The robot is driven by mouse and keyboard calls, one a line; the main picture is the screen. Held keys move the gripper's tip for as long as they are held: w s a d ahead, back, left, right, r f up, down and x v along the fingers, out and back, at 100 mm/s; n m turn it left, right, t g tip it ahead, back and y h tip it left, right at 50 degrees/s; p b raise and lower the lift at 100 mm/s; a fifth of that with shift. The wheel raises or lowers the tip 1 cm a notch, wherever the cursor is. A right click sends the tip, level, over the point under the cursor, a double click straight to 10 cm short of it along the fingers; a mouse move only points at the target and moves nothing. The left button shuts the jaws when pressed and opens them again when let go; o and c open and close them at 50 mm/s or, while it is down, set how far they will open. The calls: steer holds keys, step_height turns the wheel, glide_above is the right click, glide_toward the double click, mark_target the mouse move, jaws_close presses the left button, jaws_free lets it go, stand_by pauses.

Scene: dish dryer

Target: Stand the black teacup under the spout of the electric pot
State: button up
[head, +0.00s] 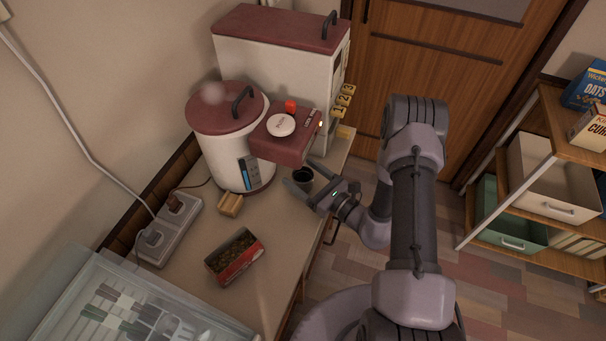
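The electric pot (221,141) is white with a maroon lid and stands on the counter at the left. Its maroon spout head (283,148), with a white round button on top, juts out to the right; the spout's underside is hidden. My gripper (299,173) reaches in low from the right.
A tall white dispenser (272,53) with numbered yellow keys stands behind the pot. A small wooden block (230,205), a red open box (235,257), a power strip (168,231) and a clear-lidded cutlery case (95,315) occupy the counter's left and front. A shelf (557,136) is at right.

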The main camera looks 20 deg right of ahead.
steer(key=shift+r, duration=0.3)
steer(key=p+v, duration=0.2)
steer(key=v, duration=1)
steer(key=shift+f, duration=0.2)
